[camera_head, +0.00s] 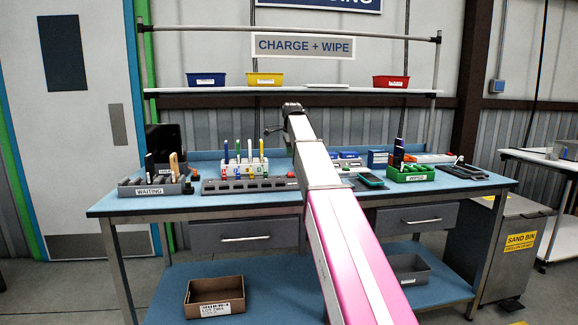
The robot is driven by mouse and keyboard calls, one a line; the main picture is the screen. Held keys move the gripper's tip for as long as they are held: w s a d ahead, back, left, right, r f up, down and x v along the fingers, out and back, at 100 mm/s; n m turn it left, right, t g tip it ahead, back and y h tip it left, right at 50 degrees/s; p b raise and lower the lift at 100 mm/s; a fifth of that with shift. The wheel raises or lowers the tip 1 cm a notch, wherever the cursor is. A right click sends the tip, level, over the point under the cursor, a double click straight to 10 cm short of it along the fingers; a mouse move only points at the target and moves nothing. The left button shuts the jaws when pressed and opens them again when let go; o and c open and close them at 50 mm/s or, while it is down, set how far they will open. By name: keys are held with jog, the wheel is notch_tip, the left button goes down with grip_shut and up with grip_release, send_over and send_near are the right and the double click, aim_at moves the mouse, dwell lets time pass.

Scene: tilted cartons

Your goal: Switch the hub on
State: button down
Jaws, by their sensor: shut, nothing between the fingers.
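A long grey hub (245,186) with a row of slots along its top lies on the blue bench, left of my arm. A small red part (291,175), which may be its switch, shows near its right end. Whether the hub is on cannot be told. My arm reaches up over the bench from the lower right. The small dark tip of my gripper (270,130) shows above and behind the hub, apart from it. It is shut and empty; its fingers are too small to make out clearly.
A white rack (230,168) with coloured upright items stands behind the hub. A grey WAITING bin (151,189) is at left; a green tray (409,177) and a dark phone (371,180) are at right. A shelf (218,90) with coloured bins spans the back.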

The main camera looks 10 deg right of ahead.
notch_tip(320, 180, up, 6)
send_over(291, 173)
jog(key=s, duration=0.3)
jog(key=shift+w+a, duration=0.1)
jog(key=shift+a, duration=0.2)
jog(key=shift+d, duration=0.25)
jog(key=shift+w, duration=0.1)
jog(key=f, duration=0.4)
jog(key=w+f, duration=0.1)
jog(key=f, duration=0.3)
jog(key=w+f, duration=0.1)
jog(key=f, duration=0.3)
jog(key=shift+f, duration=0.35)
jog(key=shift+w+f, duration=0.2)
jog(key=shift+f, duration=0.3)
